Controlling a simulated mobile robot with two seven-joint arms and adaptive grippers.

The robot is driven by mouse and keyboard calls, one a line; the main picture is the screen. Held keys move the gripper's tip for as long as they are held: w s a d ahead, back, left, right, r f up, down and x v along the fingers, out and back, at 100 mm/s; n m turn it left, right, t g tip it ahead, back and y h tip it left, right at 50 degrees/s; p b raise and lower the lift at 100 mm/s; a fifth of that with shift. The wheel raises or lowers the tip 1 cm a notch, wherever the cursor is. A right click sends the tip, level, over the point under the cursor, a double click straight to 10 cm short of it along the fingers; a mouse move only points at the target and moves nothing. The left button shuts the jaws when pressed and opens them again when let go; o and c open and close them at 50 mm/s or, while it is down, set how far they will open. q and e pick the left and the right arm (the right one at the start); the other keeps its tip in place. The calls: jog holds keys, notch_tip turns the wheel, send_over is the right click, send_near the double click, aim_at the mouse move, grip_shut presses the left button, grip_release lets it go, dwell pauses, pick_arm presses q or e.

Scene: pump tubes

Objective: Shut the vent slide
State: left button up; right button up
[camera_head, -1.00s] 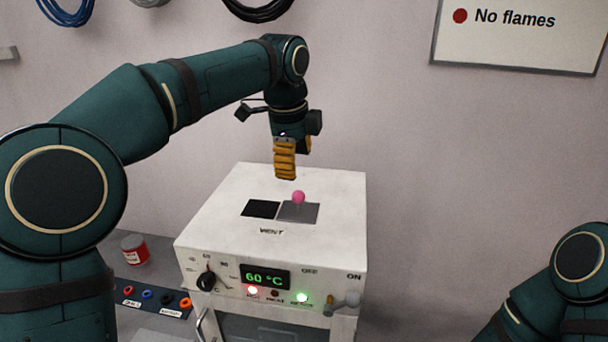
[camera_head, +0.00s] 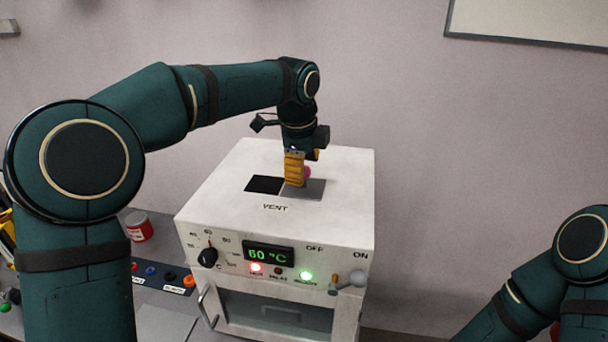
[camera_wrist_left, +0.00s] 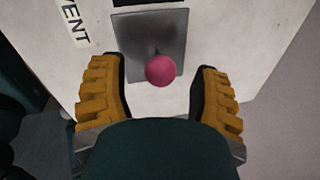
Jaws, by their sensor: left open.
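The vent slide is a grey plate (camera_head: 312,188) with a pink ball knob (camera_head: 307,172) on top of the white oven. A black vent opening (camera_head: 264,184) shows uncovered to its left in the head view. My left gripper (camera_head: 296,184) points down at the knob, and its yellow finger partly hides the knob. In the left wrist view the pink knob (camera_wrist_left: 161,71) stands between the two spread fingers, apart from both. The grey plate (camera_wrist_left: 172,28) shows behind it. The left gripper is open. My right arm shows at the lower right, but its gripper is not visible.
The white oven (camera_head: 345,215) has a green display reading 60 °C, a black dial (camera_head: 208,257) and a lever (camera_head: 347,280) on its front. A red-labelled can (camera_head: 138,227) stands left of it.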

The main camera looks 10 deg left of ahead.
pick_arm(q)
jog(key=shift+w+f, duration=0.15)
jog(key=shift+f, duration=0.65)
jog(key=shift+c, duration=0.2)
grip_shut()
jog(key=a+p, duration=0.2)
jog(key=a, duration=0.6)
jog(key=shift+a+r, duration=0.1)
jog(key=shift+a, duration=0.5)
grip_release()
jog(key=shift+a, duration=0.1)
jog(key=shift+o, duration=0.2)
jog(key=shift+a, duration=0.1)
